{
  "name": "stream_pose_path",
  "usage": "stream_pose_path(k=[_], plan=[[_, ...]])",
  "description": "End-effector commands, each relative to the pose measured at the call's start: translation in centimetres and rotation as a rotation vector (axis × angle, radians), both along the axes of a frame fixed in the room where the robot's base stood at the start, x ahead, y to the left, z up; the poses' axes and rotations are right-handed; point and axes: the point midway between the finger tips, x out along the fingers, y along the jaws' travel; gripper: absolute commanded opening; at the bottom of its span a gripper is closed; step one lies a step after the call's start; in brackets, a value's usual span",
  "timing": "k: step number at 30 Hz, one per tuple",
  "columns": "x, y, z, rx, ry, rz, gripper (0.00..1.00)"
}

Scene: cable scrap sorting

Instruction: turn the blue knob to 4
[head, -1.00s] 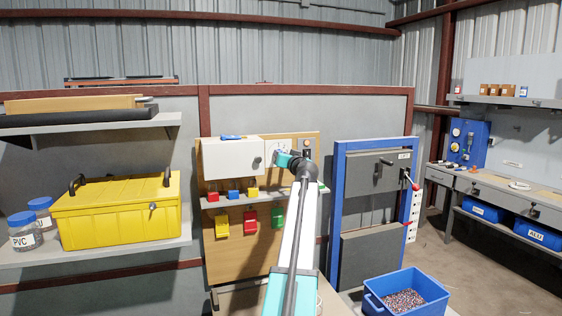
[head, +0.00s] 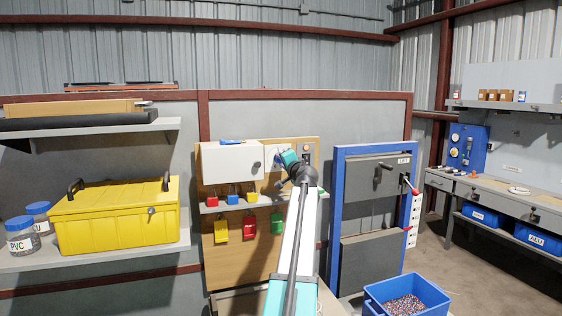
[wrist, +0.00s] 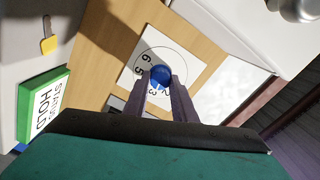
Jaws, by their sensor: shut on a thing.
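The blue knob (wrist: 161,75) sits on a white dial plate (wrist: 185,49) fixed to the wooden board. My gripper (wrist: 161,88) is shut on the knob, with one dark finger on each side. Which number the knob points to cannot be told. In the head view my gripper (head: 287,159) is at the dial plate (head: 271,154), and the knob is hidden behind it.
A white cabinet (head: 231,164) is beside the dial on the left. A shelf with small padlocks (head: 233,194) runs below, with coloured tags (head: 250,223) hanging under it. A green status block (wrist: 42,105) reading HOLD shows in the wrist view. A blue-framed panel (head: 337,215) stands right.

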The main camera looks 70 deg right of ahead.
Motion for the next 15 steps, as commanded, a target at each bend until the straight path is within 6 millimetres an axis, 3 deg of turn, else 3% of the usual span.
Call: stream_pose_path(k=[15], plan=[[0.13, -0.09, 0.57, 0.293, -0.371, -0.001, 0.02]])
